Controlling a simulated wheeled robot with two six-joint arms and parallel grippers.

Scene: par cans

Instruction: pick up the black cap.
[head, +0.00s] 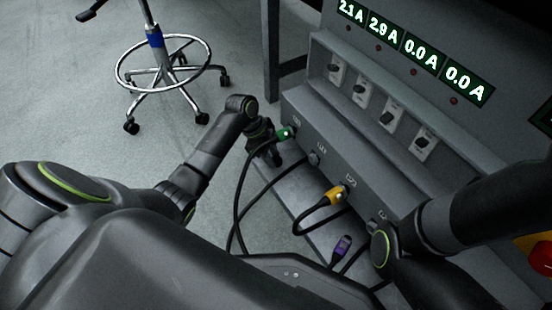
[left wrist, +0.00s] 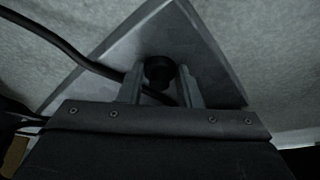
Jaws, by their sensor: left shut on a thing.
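In the left wrist view the black cap (left wrist: 158,68) is a small dark round piece between the two fingers of my left gripper (left wrist: 160,80). The fingers are shut on it, in front of a grey ledge. In the head view my left gripper (head: 268,152) is at the left end of the panel, just below and left of the green plug (head: 286,133). The cap cannot be made out there against the dark gripper. My right arm comes in from the right, but its gripper is not visible.
A yellow plug (head: 336,195) sits in the panel front, and a purple-marked connector (head: 341,248) lies lower down. Black cables loop over the grey ledge (head: 289,187). Switches (head: 387,118) and lit ammeters line the panel above. A wheeled stool (head: 160,70) stands on open floor at left.

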